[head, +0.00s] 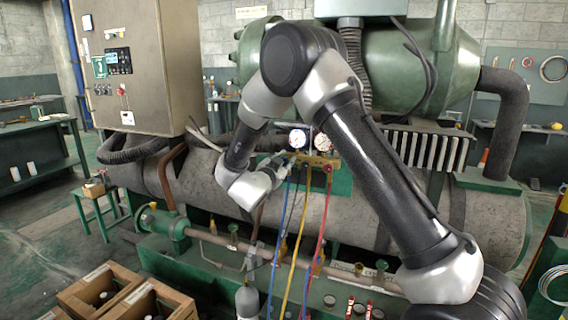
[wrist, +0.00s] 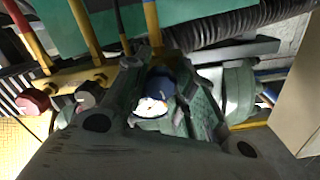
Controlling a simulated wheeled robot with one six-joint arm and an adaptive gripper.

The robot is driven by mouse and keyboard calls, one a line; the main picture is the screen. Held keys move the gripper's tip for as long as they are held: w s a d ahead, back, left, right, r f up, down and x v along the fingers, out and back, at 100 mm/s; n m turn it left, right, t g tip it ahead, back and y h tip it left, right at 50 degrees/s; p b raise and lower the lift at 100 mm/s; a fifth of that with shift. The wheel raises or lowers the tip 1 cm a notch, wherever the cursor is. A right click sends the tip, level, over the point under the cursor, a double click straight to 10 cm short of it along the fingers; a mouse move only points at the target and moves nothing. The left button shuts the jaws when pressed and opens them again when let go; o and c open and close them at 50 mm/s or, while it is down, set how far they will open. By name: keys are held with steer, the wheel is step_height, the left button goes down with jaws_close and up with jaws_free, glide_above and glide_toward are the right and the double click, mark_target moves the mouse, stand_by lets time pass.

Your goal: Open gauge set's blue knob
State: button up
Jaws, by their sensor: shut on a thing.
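The gauge set (head: 318,160) has a yellow-brass manifold with two round dials (head: 298,138), and blue, yellow and red hoses hang below it. My gripper (head: 282,162) is at the manifold's left end in the head view. In the wrist view, the blue knob (wrist: 161,85) sits between the green-grey fingers of my gripper (wrist: 168,82), which is shut on it. The fingers partly cover the knob. A red knob (wrist: 33,101) and a pale knob (wrist: 86,95) stand farther left on the manifold. The blue knob is too small to make out in the head view.
A control cabinet (head: 135,70) stands at the left. Wooden crates (head: 100,285) and a grey cylinder (head: 247,300) are below, in front of the green skid.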

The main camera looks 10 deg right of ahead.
steer(key=o, duration=1.1)
steer(key=shift+c, duration=0.2)
steer(key=v, duration=1.2)
